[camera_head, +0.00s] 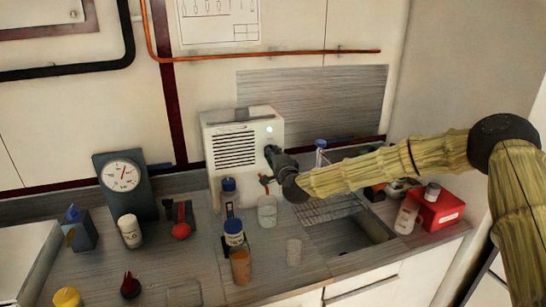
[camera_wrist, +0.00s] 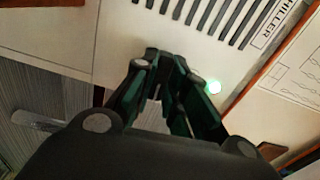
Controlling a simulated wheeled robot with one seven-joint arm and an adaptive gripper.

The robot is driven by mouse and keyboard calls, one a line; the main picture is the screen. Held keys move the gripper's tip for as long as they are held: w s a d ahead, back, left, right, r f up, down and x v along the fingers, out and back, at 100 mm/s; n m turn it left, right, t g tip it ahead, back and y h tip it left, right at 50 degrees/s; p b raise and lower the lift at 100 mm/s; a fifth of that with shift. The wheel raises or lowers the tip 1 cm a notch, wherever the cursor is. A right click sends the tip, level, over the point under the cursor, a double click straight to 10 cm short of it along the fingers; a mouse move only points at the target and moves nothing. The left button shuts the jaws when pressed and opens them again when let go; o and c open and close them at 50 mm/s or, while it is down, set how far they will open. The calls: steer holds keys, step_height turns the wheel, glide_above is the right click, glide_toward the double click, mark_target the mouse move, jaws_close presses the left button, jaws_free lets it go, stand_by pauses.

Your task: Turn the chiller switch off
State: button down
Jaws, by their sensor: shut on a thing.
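The chiller (camera_head: 220,122) is a cream box with a dark vent grille, standing against the back wall in the head view. In the wrist view its front panel (camera_wrist: 150,30) fills the top, with the label CHILLER at the upper right. My gripper (camera_head: 270,152) is at the right part of the chiller's front, below the light. In the wrist view its dark green fingers (camera_wrist: 163,62) are close together against the panel. The switch is hidden by the fingers, which are shut on it.
Bottles, including one with a blue cap (camera_head: 234,235), stand on the counter left of my arm. A dial gauge (camera_head: 122,176) is at the left. A sink (camera_head: 352,236) with a wire rack and a red box (camera_head: 440,209) are at the right.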

steer(key=shift+f+n+b, duration=0.1)
steer(key=shift+n+b, duration=5.25)
steer(key=shift+n, duration=3.15)
steer(key=c, duration=1.4)
jaws_free()
steer(key=shift+c, duration=0.2)
steer(key=v, duration=1.2)
